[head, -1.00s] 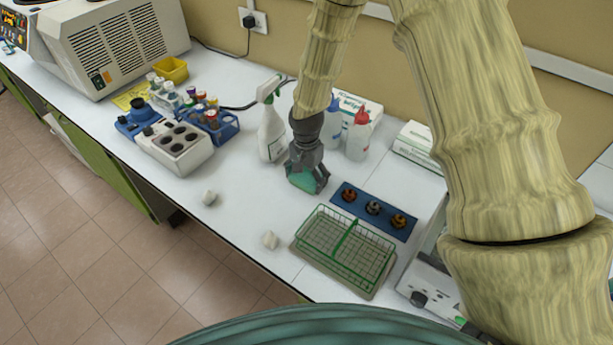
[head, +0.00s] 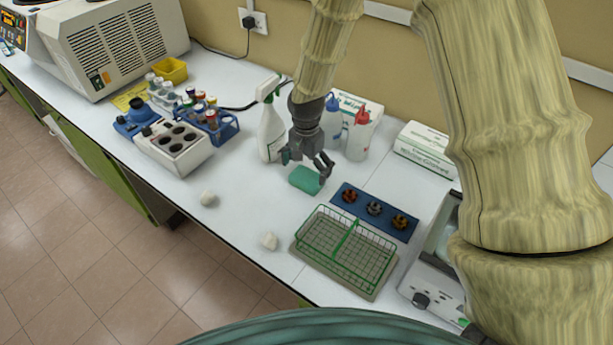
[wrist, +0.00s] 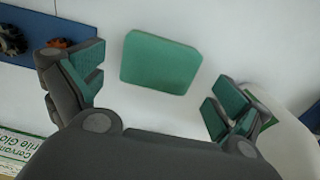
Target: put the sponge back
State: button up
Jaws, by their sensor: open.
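The green sponge (head: 305,179) lies on the white bench between the spray bottle and the blue holder. In the wrist view the sponge (wrist: 160,62) lies beyond and between my spread fingers, with clear gaps on both sides. My gripper (head: 307,164) is open and empty, just above and behind the sponge. It also shows in the wrist view (wrist: 155,92), its green-padded fingers wide apart.
A white spray bottle (head: 271,133) stands close left of my gripper, and wash bottles (head: 358,138) stand behind it. A blue holder (head: 374,209) and a green wire basket (head: 346,248) are at right. Two small white lumps (head: 208,198) lie near the front edge.

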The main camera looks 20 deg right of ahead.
aim_at(306, 177)
notch_tip(306, 177, up, 8)
jog(key=b, duration=0.2)
dwell(0.3)
jog(key=shift+r, duration=0.15)
dwell(0.3)
